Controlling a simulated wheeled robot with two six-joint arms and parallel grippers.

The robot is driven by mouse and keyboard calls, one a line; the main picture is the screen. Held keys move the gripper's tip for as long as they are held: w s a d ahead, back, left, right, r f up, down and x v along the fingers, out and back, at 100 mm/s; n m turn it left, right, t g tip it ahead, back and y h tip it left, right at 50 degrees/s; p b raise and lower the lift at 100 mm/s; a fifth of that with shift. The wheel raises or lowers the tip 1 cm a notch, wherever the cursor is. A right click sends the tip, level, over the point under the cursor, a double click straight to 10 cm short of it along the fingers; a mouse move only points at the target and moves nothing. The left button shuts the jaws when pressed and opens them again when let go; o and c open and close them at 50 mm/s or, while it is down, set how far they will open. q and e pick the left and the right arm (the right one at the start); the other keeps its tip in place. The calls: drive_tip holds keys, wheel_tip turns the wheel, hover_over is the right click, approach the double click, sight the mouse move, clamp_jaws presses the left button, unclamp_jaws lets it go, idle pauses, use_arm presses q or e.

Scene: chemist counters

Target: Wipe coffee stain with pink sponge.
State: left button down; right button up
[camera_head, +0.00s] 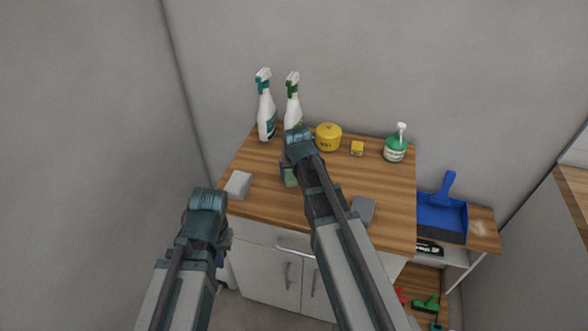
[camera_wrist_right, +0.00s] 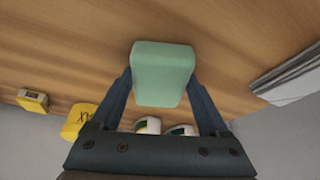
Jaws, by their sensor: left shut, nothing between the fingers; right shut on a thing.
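My right gripper (camera_head: 298,160) is over the wooden counter top (camera_head: 330,195). In the right wrist view it (camera_wrist_right: 162,95) is shut on a light green sponge (camera_wrist_right: 163,68), which shows partly below the gripper in the head view (camera_head: 290,178). I cannot tell whether the sponge touches the wood. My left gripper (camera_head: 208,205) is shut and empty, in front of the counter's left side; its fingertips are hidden. No pink sponge shows, and I see no coffee stain on the visible wood; my right arm covers part of it.
A pale block (camera_head: 238,184) lies at the left and a grey block (camera_head: 362,209) at the front right. Spray bottles (camera_head: 266,112), a yellow tub (camera_head: 328,137), a small yellow box (camera_head: 357,148) and a green pump bottle (camera_head: 395,147) line the back. A blue dustpan (camera_head: 443,212) is right.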

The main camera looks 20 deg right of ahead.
sight(288, 189)
drive_tip(key=shift+s+a, duration=0.65)
drive_tip(key=shift+s, duration=0.3)
drive_tip(key=shift+s+a+r, duration=0.1)
drive_tip(key=shift+s+a, duration=0.45)
drive_tip(key=shift+s, duration=0.15)
drive_tip(key=shift+s+a, duration=0.5)
drive_tip(key=shift+s, duration=0.2)
drive_tip(key=shift+f, duration=0.25)
drive_tip(key=shift+r, duration=0.15)
drive_tip(key=shift+w+d, duration=0.5)
drive_tip(key=shift+w, duration=0.25)
drive_tip(key=shift+w+d, duration=0.45)
drive_tip(key=shift+w, duration=0.3)
drive_tip(key=shift+w+d, duration=0.15)
